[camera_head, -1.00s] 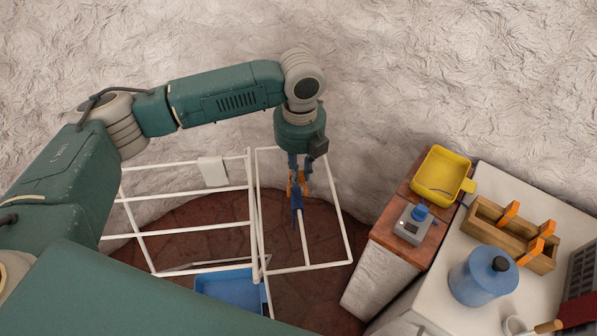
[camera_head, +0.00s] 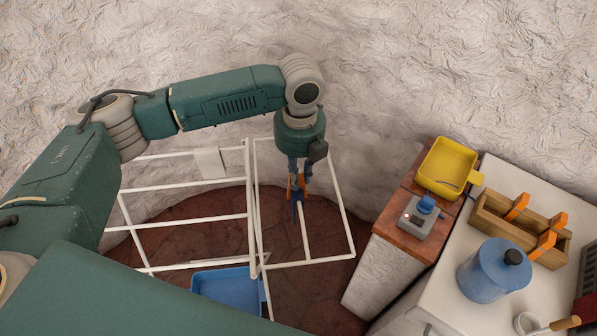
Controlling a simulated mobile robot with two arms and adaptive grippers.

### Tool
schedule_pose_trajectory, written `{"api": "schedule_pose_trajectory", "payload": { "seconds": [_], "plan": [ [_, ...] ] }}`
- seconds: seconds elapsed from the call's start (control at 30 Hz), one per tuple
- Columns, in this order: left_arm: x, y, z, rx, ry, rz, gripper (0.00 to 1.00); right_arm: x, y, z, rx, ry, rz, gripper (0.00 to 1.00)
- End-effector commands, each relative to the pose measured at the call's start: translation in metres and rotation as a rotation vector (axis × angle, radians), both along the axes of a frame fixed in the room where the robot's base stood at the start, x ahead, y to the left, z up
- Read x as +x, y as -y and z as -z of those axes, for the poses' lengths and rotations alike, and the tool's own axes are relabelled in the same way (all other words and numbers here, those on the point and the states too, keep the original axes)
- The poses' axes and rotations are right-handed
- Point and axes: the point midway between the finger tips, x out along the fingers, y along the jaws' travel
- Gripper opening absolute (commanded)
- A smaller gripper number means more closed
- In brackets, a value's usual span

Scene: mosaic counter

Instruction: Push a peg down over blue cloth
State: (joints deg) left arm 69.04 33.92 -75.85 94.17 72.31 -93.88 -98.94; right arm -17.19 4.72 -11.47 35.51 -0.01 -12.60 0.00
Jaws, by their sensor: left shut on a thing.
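The blue cloth (camera_head: 298,210) hangs over a bar of the white drying rack (camera_head: 248,205). An orange peg (camera_head: 297,184) is between the fingers of my left gripper (camera_head: 297,180), which is shut on it right above the cloth. The peg meets the cloth's upper end; I cannot tell how far it sits over cloth and bar. More orange pegs (camera_head: 546,241) are on the edges of a wooden box (camera_head: 487,218) at the right. My right gripper is not in view.
A white cloth (camera_head: 210,163) hangs on the rack's back left bar. A blue basin (camera_head: 228,288) stands under the rack. At the right are a yellow tray (camera_head: 447,165), a grey device (camera_head: 416,222) with a blue top, and a blue canister (camera_head: 490,272) on the counter.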

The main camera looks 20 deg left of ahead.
Motion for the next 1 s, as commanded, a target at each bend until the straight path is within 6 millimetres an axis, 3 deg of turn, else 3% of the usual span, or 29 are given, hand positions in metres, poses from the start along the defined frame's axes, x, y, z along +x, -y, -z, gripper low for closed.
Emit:
{"api": "schedule_pose_trajectory", "payload": {
  "seconds": [0.27,0.3,0.4,0.77,1.0],
  "plan": [
    [0.000,0.000,0.002,0.000,0.000,0.000,0.01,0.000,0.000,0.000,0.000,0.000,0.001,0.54],
    [0.000,0.000,0.002,0.000,0.000,0.000,0.19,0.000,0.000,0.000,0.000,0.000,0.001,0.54],
    [0.000,0.000,0.002,0.000,0.000,0.000,0.39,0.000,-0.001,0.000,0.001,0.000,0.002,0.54],
    [0.000,0.000,-0.002,-0.002,0.001,0.000,0.39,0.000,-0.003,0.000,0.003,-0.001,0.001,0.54],
    [0.001,0.002,-0.041,-0.003,0.003,0.000,0.39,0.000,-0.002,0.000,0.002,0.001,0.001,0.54]
  ]
}}
